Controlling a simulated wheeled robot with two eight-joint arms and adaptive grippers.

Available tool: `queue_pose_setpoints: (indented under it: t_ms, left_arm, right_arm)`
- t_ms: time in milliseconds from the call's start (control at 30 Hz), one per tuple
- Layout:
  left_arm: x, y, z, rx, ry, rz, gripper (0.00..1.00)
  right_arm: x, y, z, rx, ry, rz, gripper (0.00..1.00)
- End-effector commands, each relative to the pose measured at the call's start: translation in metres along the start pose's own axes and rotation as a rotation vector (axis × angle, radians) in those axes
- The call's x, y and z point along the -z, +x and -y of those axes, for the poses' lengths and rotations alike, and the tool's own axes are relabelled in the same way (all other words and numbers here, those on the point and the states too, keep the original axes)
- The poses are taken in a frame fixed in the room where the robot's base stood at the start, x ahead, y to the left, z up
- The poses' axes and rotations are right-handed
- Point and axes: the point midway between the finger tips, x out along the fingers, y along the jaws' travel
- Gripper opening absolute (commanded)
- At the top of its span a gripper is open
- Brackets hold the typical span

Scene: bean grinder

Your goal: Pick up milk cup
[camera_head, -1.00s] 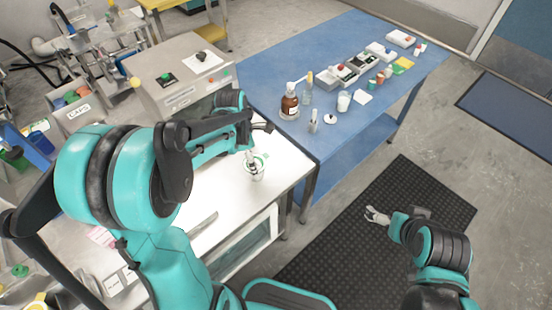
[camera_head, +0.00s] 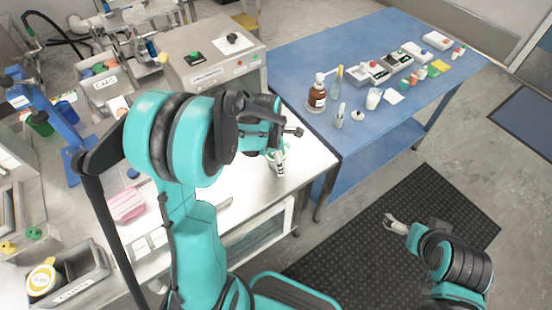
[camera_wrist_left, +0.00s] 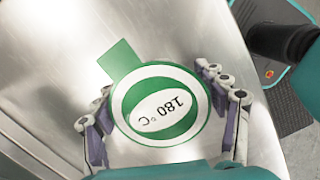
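A round white piece with a green band and the print "180 °C" (camera_wrist_left: 160,104) lies between the fingers of my left gripper (camera_wrist_left: 165,118) in the left wrist view. A green tab sticks out at its upper left. I cannot tell whether it is the milk cup or a flat mark. In the head view my left gripper (camera_head: 278,163) points down over a small white and green thing (camera_head: 285,152) near the right end of the white-topped table. The left fingers stand apart, one on each side. My right gripper (camera_head: 393,222) hangs above the black mat; its opening is too small to tell.
A grey machine (camera_head: 210,60) stands behind my left arm. The white table (camera_head: 250,195) is mostly clear near my left gripper.

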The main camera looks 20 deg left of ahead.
Motion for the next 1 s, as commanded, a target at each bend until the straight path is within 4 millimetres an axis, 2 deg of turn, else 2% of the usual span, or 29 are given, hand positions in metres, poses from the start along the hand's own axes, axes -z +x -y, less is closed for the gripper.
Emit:
queue_pose_setpoints:
  t_ms: [33, 100, 133, 667, 833, 1000]
  left_arm:
    - [0.000, 0.000, 0.000, 0.000, 0.000, 0.000, 0.51]
    - [0.000, 0.000, 0.000, 0.000, 0.000, 0.000, 0.32]
    - [0.000, 0.000, 0.000, 0.000, 0.000, 0.000, 0.27]
    - [0.000, -0.001, 0.001, 0.001, 0.000, 0.000, 0.24]
    - [-0.001, -0.010, 0.001, 0.001, 0.000, 0.000, 0.23]
    - [-0.003, -0.028, 0.000, 0.000, 0.000, 0.000, 0.23]
  right_arm:
    - [0.000, 0.000, 0.000, 0.000, 0.000, 0.000, 1.00]
    - [0.000, 0.000, 0.000, 0.000, 0.000, 0.000, 1.00]
    - [0.000, 0.000, 0.000, 0.000, 0.000, 0.000, 1.00]
    - [0.000, 0.000, 0.000, 0.000, 0.000, 0.000, 1.00]
    - [0.003, -0.005, 0.000, 0.000, 0.000, 0.000, 1.00]
    - [0.009, -0.012, 0.000, 0.000, 0.000, 0.000, 1.00]
